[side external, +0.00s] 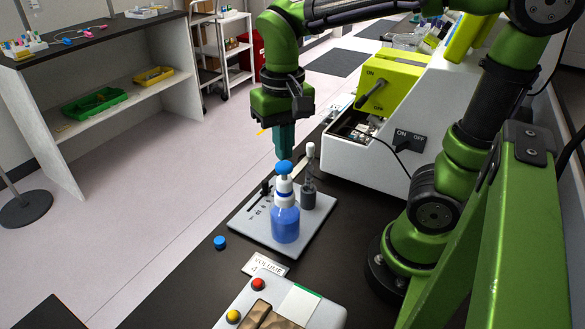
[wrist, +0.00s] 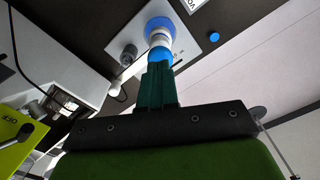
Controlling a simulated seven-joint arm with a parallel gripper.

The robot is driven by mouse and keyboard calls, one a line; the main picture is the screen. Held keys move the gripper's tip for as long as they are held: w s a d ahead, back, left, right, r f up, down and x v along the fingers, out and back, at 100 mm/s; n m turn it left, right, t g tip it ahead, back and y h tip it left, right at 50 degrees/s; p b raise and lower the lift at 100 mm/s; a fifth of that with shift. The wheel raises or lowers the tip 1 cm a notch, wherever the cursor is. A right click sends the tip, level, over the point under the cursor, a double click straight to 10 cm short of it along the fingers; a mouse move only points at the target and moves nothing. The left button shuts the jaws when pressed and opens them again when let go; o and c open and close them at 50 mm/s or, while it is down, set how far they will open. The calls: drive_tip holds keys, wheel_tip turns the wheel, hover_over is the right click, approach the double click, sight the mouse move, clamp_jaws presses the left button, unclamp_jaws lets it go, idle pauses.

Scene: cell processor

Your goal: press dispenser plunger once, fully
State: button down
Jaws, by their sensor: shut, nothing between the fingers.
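The dispenser (side external: 285,221) is a bottle of blue liquid with a white neck, standing upright on a light grey board (side external: 252,222). Its blue plunger head (side external: 284,168) is on top. My gripper (side external: 284,156) is shut and empty, pointing down right above the plunger head. I cannot tell whether the fingertips touch it. In the wrist view, the closed fingers (wrist: 158,66) reach to the blue plunger head (wrist: 160,54) and partly cover it. The dispenser (wrist: 160,27) shows beyond them.
A loose blue cap (side external: 220,242) and a "VOLUME" card (side external: 264,264) lie nearby. A button box (side external: 280,302) is in front. A white machine with a yellow-green switch panel (side external: 388,85) stands to the right.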

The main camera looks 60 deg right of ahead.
sight(284, 164)
drive_tip(key=shift+f, duration=0.15)
drive_tip(key=shift+f, duration=1.9)
drive_tip(key=shift+r, duration=2.05)
